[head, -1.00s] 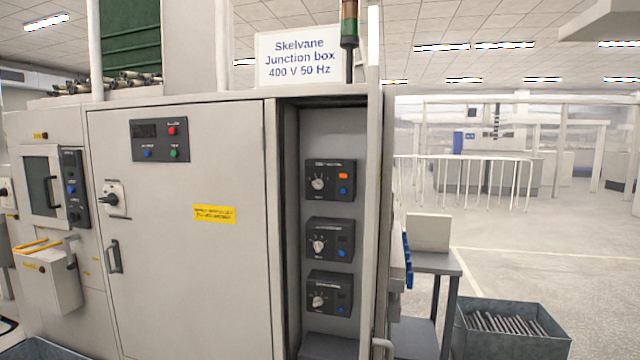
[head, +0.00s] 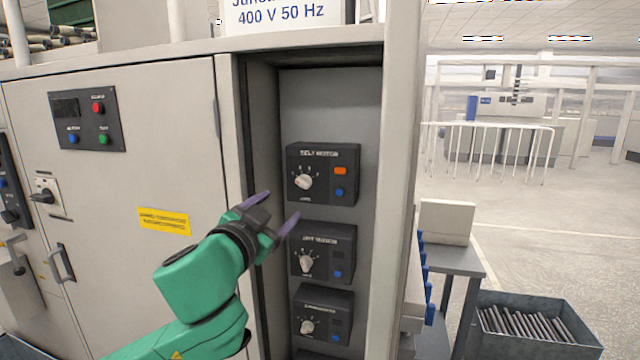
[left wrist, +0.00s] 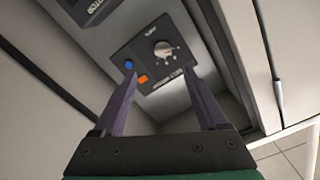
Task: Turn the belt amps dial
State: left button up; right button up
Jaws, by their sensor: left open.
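The top dark control box (head: 345,163) has a white dial (head: 304,181), an orange switch and a blue button; its lettering seems to read "BELT MOTOR". The dial also shows upside down in the left wrist view (left wrist: 163,49), between and beyond the finger tips. My left gripper (head: 274,209) is open and empty, with purple fingers, at the front left of the cabinet opening, below and left of the dial. In the left wrist view its fingers (left wrist: 160,74) spread towards the box, apart from the dial. My right gripper is not in view.
Two similar boxes, a middle one (head: 340,240) and a lower one (head: 338,301), sit beneath in the narrow cabinet bay. The bay has side walls (head: 397,170) on both sides. A grey side table (head: 452,262) and a bin of rods (head: 560,310) stand at right.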

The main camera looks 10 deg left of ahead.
pick_arm(q)
jog(key=p, duration=0.3)
send_near(301, 184)
jog(key=w, duration=0.2)
jog(key=w+p, duration=0.1)
jog(key=w, duration=0.2)
jog(key=w+p, duration=0.1)
jog(key=w, duration=0.1)
jog(key=shift+w+d, duration=0.25)
jog(key=shift+d, duration=0.1)
jog(key=shift+w, duration=0.4)
jog(key=shift+s, duration=0.15)
jog(key=shift+c, duration=0.9)
grip_shut()
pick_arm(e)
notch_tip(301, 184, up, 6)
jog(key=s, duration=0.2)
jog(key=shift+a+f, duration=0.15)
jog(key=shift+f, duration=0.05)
